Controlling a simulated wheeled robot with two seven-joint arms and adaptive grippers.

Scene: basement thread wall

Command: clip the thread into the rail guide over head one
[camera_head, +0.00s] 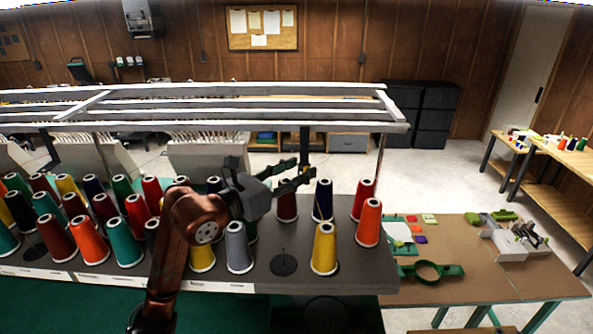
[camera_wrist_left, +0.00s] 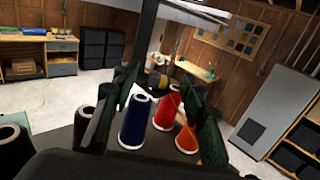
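My left gripper (camera_head: 306,172) is open, with its dark green fingers spread above the spools near the right end of the stand, just below the rail. The fingers (camera_wrist_left: 150,92) also show apart in the left wrist view, with a blue spool (camera_wrist_left: 134,122) and red spool (camera_wrist_left: 167,108) beyond and below. The long pale rail (camera_head: 240,103) runs over the stand; its end and a dark post (camera_wrist_left: 147,40) show in the wrist view. My right gripper is not in view.
Rows of coloured cone spools fill the stand (camera_head: 335,275). Near the gripper are a yellow spool (camera_head: 324,249), an orange-red spool (camera_head: 369,223) and an empty black spool base (camera_head: 284,264). A brown table (camera_head: 465,285) with a green ring tool (camera_head: 433,271) stands at right.

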